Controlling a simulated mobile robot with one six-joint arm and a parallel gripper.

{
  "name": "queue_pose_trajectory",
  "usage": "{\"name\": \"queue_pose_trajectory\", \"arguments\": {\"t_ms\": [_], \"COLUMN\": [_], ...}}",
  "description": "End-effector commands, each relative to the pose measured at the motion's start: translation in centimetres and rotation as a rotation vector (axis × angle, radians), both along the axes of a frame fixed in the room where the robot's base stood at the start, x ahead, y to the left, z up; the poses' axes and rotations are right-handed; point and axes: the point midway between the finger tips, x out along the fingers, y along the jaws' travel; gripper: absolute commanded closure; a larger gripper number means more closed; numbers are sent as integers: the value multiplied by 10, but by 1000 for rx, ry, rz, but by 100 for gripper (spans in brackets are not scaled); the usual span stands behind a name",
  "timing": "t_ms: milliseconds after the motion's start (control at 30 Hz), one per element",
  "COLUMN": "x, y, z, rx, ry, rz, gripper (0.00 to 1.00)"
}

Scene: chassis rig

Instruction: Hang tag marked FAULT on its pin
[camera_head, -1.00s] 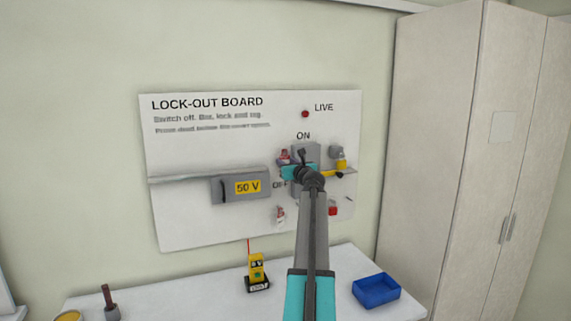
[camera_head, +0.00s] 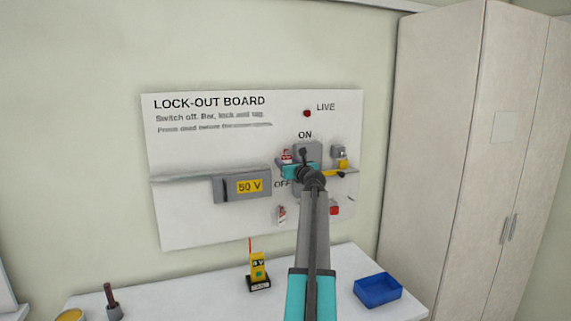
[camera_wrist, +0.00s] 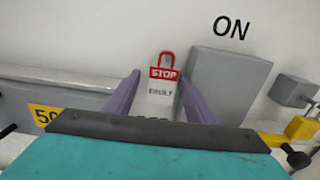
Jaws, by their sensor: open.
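The tag marked FAULT (camera_wrist: 161,92) is white with a red STOP band and a red loop at its top. In the wrist view it is upright, its face towards me, between the two purple fingers of my gripper (camera_wrist: 160,80). The fingers are apart, one on each side of the tag. Its lower end is hidden behind the gripper body, and I cannot make out a pin in its loop. In the head view the tag (camera_head: 287,156) shows just above my teal gripper (camera_head: 297,170), at the board left of the grey switch box.
The lock-out board (camera_head: 200,220) carries the grey switch box (camera_wrist: 225,85), a yellow padlock (camera_wrist: 302,127) and a 50 V box (camera_head: 228,189). Another red-and-white tag (camera_head: 281,214) is lower down. A yellow meter (camera_head: 258,270) and blue tray (camera_head: 378,290) stand on the bench.

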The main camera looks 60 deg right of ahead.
Motion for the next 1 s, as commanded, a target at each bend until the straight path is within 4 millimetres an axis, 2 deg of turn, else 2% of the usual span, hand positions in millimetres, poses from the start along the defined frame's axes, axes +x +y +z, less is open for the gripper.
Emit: {"name": "queue_pose_trajectory", "arguments": {"t_ms": [133,367,1000], "x": [-6,-18,-72], "y": [-3,5,54], "z": [2,0,-1], "rx": [-5,-6,-3], "ry": [-1,-1,0], "rz": [-13,-14,-4], "gripper": [43,43,43]}}
